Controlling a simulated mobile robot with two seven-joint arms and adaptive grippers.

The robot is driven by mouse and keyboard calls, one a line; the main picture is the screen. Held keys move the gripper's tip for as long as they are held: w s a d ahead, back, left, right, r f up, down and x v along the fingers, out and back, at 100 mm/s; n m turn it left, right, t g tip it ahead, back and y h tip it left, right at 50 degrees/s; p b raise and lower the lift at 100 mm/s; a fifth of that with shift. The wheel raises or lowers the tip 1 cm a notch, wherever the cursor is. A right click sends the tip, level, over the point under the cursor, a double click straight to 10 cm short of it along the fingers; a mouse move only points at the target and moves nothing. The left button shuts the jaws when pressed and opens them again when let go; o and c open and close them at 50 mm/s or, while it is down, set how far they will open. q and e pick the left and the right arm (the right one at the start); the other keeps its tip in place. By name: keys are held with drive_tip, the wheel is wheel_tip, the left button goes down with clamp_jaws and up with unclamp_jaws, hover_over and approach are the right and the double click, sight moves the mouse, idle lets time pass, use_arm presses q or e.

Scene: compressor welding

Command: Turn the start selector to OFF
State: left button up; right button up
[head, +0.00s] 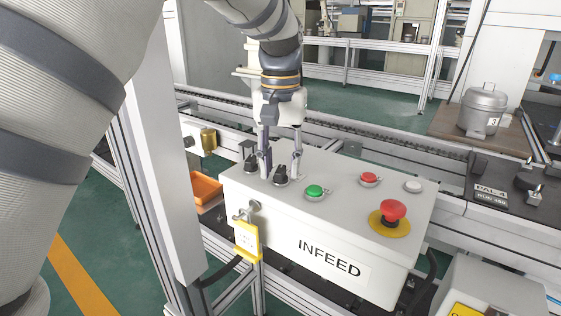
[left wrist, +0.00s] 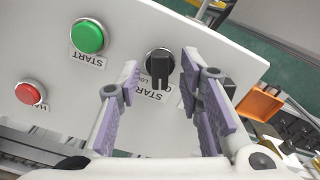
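The start selector (head: 281,175) is a black knob on the top of the white INFEED box (head: 235,192), left of the green button. In the left wrist view the selector (left wrist: 160,66) has its black handle roughly upright in the picture, and a partly hidden label beginning "STAR" lies below it. My left gripper (head: 281,160) points down at it with fingers apart. In the left wrist view the gripper (left wrist: 160,72) has one fingertip on each side of the knob, with gaps visible. Whether the tips are level with the handle is unclear. My right gripper is not in view.
A second black selector (head: 251,163) sits close left, partly hidden by a finger. A green button (head: 314,192), a red button (head: 369,178), a white button (head: 413,186) and a red emergency stop (head: 393,211) stand on the box. An orange bin (head: 206,188) is left of it.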

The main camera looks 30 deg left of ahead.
sight(280, 168)
use_arm(q)
wheel_tip(280, 168, up, 12)
idle(0.4)
idle(0.5)
